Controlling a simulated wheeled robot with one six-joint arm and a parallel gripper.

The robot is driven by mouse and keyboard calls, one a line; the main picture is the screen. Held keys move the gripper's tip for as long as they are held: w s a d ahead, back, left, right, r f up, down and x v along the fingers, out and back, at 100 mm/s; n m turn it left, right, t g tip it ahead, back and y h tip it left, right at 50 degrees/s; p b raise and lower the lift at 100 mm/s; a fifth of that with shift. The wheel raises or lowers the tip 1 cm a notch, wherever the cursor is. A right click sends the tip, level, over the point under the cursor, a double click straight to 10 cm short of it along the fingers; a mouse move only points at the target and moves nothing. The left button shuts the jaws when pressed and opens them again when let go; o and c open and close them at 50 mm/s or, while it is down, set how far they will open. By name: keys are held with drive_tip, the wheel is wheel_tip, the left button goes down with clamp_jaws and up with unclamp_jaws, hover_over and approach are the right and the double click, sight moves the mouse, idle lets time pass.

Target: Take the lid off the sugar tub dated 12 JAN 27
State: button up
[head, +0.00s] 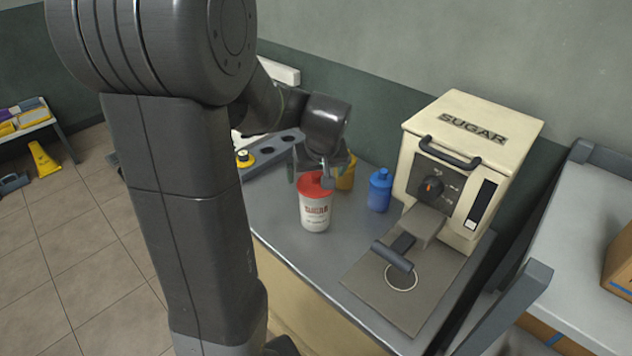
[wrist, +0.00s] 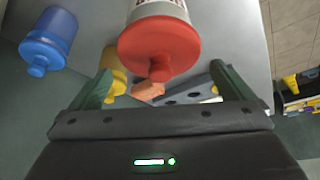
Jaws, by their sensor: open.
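A white tub (head: 315,216) with red lettering stands upright on the bench, its red lid (head: 313,186) on. The lid (wrist: 158,46) and its small round knob also show large in the wrist view. No date can be read on the tub. My gripper (head: 322,180) is open at the lid, its fingers partly hidden in the head view. In the wrist view my gripper (wrist: 162,72) has one finger on each side of the knob, with gaps between. I cannot tell how far down the fingers reach.
A blue bottle (head: 380,190) stands right of the tub, and a yellow container (head: 346,173) close behind it. A cream machine marked SUGAR (head: 470,160) stands at the right. A grey rack with holes (head: 275,150) lies behind. An orange-brown object (wrist: 148,92) shows near the knob.

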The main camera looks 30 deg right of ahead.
drive_tip(key=shift+w+d+f, duration=0.1)
drive_tip(key=shift+w+f, duration=0.1)
drive_tip(key=shift+f, duration=0.4)
drive_tip(key=c, duration=0.8)
drive_tip(key=shift+r, duration=0.1)
drive_tip(key=shift+c, duration=0.2)
